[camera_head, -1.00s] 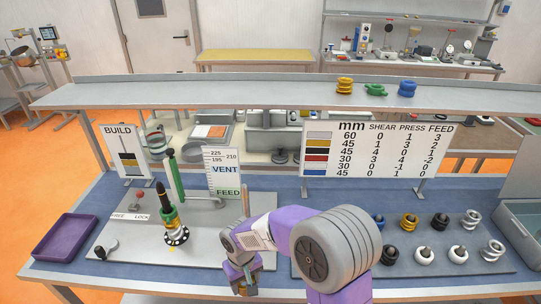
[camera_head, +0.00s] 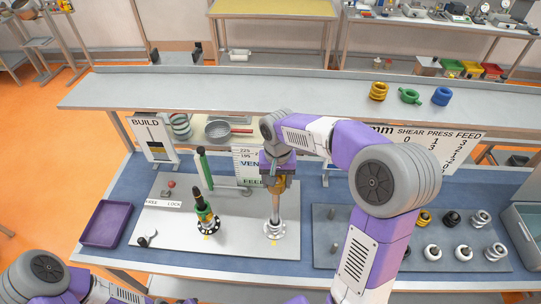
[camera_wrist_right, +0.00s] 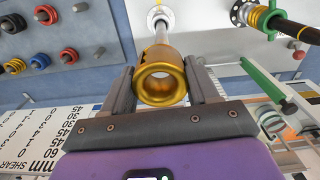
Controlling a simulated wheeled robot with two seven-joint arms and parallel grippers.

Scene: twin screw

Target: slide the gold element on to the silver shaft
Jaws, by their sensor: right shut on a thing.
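My right gripper (camera_head: 276,180) is shut on the gold element (camera_wrist_right: 160,82), a short ring with a wide bore. It holds it at the upper part of the upright silver shaft (camera_head: 276,213), which rises from a flange on the grey plate. In the right wrist view the silver shaft (camera_wrist_right: 160,22) lines up behind the gold element. I cannot tell whether the shaft's tip is inside the bore. A second shaft (camera_head: 205,208) to the left carries gold, green and black parts. My left arm shows at the lower left, but its gripper is out of view.
A green post (camera_head: 203,168) stands behind the second shaft. The VENT/FEED sign (camera_head: 243,165) is just behind my right gripper. A purple tray (camera_head: 106,224) lies at the left. A rack (camera_head: 385,245) with several rings and pegs lies at the right. A shelf (camera_head: 280,88) runs along the back.

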